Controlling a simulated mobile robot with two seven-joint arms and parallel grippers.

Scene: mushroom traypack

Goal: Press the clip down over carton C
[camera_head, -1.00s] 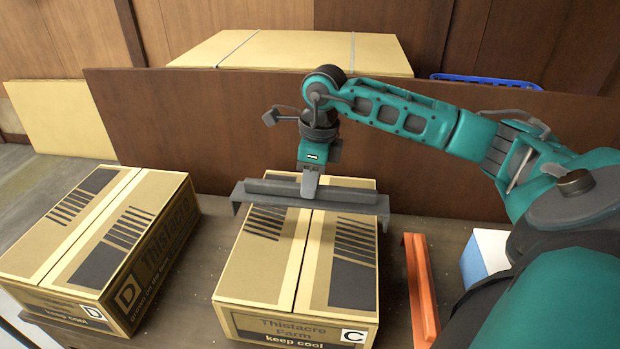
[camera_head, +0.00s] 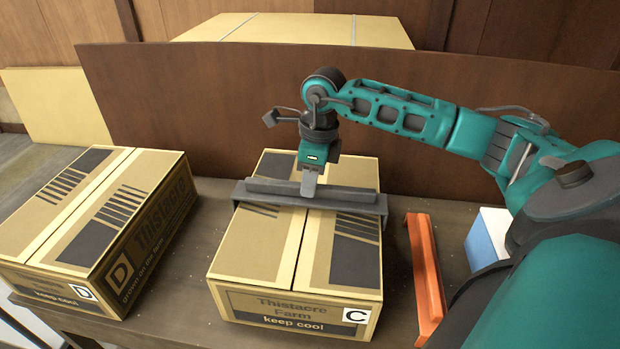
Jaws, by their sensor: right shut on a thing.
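Carton C (camera_head: 265,250) is a closed cardboard box in the middle of the bench, with a "C" label at its front right corner. A dark grey clip (camera_head: 345,201) lies across the carton's top, with a raised bar along it and bent-down ends at the left and right sides. It looks close to or on the top; I cannot tell whether it touches. My right gripper (camera_head: 309,186) points down and is shut on the middle of the clip's bar, hiding part of it. My left gripper is not in view.
Carton D (camera_head: 85,220) stands to the left, with a gap between it and carton C. An orange bar (camera_head: 425,270) and a blue and white block (camera_head: 487,238) lie to the right. A tall brown board (camera_head: 220,110) stands behind, with a pale carton (camera_head: 270,30) beyond it.

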